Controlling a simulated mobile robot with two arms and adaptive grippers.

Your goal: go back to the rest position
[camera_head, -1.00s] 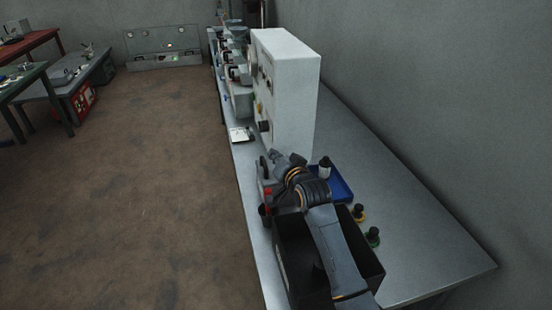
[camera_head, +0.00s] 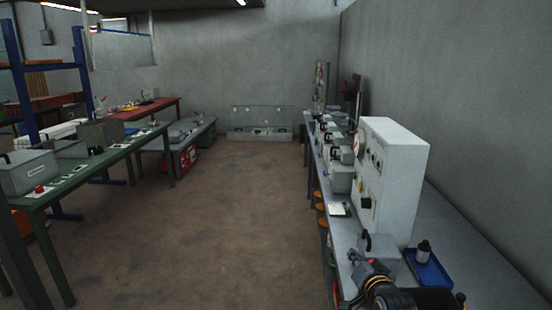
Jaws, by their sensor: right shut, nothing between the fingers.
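My right gripper (camera_head: 366,254) is at the bottom right, over the near part of the grey bench (camera_head: 459,245). It is shut and holds nothing. It is small and partly hidden by its own wrist. Only the end of the right arm shows, cut off by the lower picture edge. My left arm and gripper are not in view.
A tall white control box (camera_head: 397,185) stands on the bench just beyond the right gripper. A blue tray (camera_head: 440,272) with a dark bottle (camera_head: 424,250) lies to the right. A green table (camera_head: 120,152) stands left; the brown floor (camera_head: 225,215) between is clear.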

